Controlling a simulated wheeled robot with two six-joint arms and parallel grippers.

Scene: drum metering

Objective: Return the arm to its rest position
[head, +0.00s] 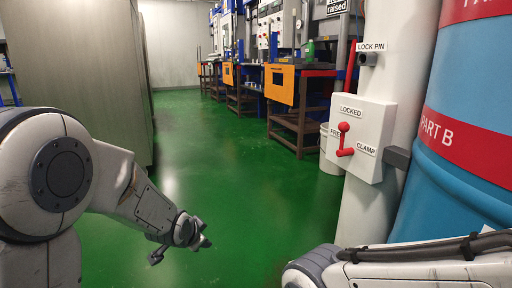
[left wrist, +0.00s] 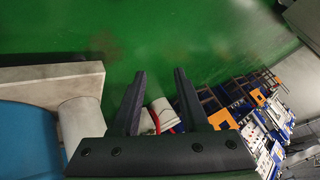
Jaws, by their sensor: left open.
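My left gripper (head: 181,250) hangs over the green floor at the lower left of the head view, open and empty. Its two dark fingers (left wrist: 160,76) stand apart in the left wrist view, with nothing between them but background. My left arm (head: 120,185) reaches in from the left, bent down toward the floor. My right arm (head: 410,266) shows at the lower right; its gripper is outside the picture. The blue drum (head: 462,100) with red bands stands at the right, well apart from my left gripper.
A white post (head: 398,60) beside the drum carries a box (head: 372,168) with a red lever (head: 344,140), labelled LOCKED, FREE and CLAMP. Workbenches (head: 300,125) line the back right. A grey wall panel (head: 85,70) stands left. The green floor (head: 200,150) between is clear.

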